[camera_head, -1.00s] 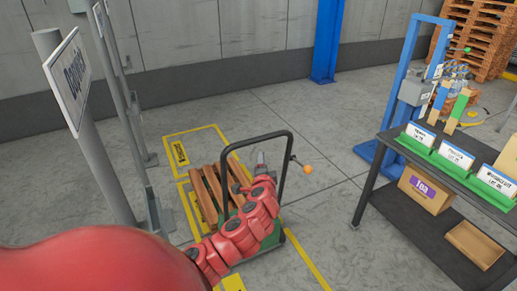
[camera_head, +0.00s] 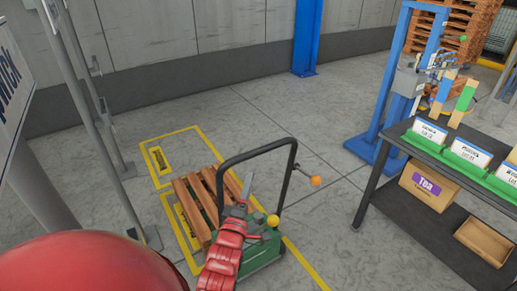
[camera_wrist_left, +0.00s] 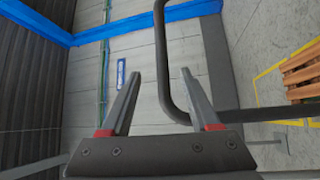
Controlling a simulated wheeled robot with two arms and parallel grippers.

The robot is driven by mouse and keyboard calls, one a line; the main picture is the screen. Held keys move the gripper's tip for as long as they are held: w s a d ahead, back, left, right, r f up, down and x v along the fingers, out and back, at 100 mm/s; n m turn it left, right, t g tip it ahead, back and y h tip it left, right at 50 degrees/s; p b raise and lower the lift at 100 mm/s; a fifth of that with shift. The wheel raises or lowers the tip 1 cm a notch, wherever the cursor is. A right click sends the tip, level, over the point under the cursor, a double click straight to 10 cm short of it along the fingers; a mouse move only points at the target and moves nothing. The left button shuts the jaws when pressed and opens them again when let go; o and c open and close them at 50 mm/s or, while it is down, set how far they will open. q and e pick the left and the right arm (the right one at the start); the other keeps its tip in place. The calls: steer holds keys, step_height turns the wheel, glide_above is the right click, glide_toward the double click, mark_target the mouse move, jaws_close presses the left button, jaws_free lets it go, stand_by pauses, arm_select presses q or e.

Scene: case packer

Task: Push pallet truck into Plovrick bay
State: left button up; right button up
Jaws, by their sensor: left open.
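The pallet truck has a green base (camera_head: 264,250) and a tall black looped handle (camera_head: 291,165) with an orange knob on its right side. A wooden pallet (camera_head: 196,205) lies at its far side, over yellow floor markings. A yellow-outlined floor bay (camera_head: 197,136) extends beyond the pallet. A sign (camera_head: 8,80) at the left edge is cut off; its visible letters end in "vrick". My left gripper (camera_head: 246,188) is open near the handle's left side. In the left wrist view, the handle bar shows between the open fingers (camera_wrist_left: 160,85); contact cannot be told. My right gripper is out of view.
Grey posts (camera_head: 85,90) stand close on the left. A dark table (camera_head: 430,190) with green trays and a tea box is on the right, beside a blue frame (camera_head: 385,110). Open floor (camera_head: 270,110) lies towards the back wall.

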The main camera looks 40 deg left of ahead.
mark_target(260, 150)
arm_select(q)
steer(key=p+x, duration=0.2)
steer(key=x, duration=1.3)
steer(key=shift+f, duration=0.15)
jaws_close()
stand_by(0.8)
